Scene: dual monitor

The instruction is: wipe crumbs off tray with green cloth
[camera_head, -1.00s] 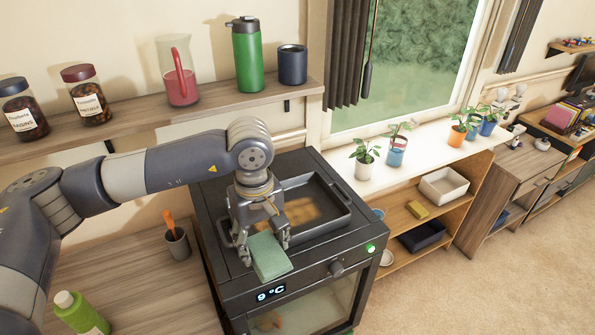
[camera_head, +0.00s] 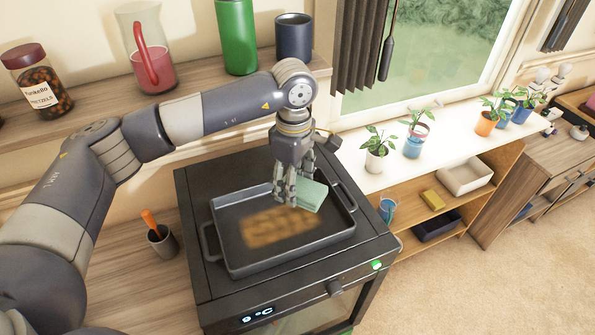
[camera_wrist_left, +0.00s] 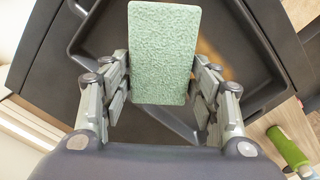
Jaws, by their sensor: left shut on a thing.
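A dark rectangular tray (camera_head: 232,262) with side handles sits on top of a black oven-like appliance. A brown-orange patch of crumbs (camera_head: 278,228) covers the middle of the tray floor. My left gripper (camera_head: 292,192) is over the back right part of the tray, shut on a pale green cloth (camera_head: 312,196). In the left wrist view the cloth (camera_wrist_left: 164,55) is a flat rectangular pad between the fingers, hiding part of the tray (camera_wrist_left: 95,35). I cannot tell whether the cloth touches the tray floor. My right gripper is not in view.
The black appliance (camera_head: 200,240) has a knob and display on its front. A wall shelf (camera_head: 95,118) above holds a jar, a pitcher, a green bottle and a dark cup. A cup with an orange-handled item (camera_head: 162,238) stands left. Potted plants line the windowsill at right.

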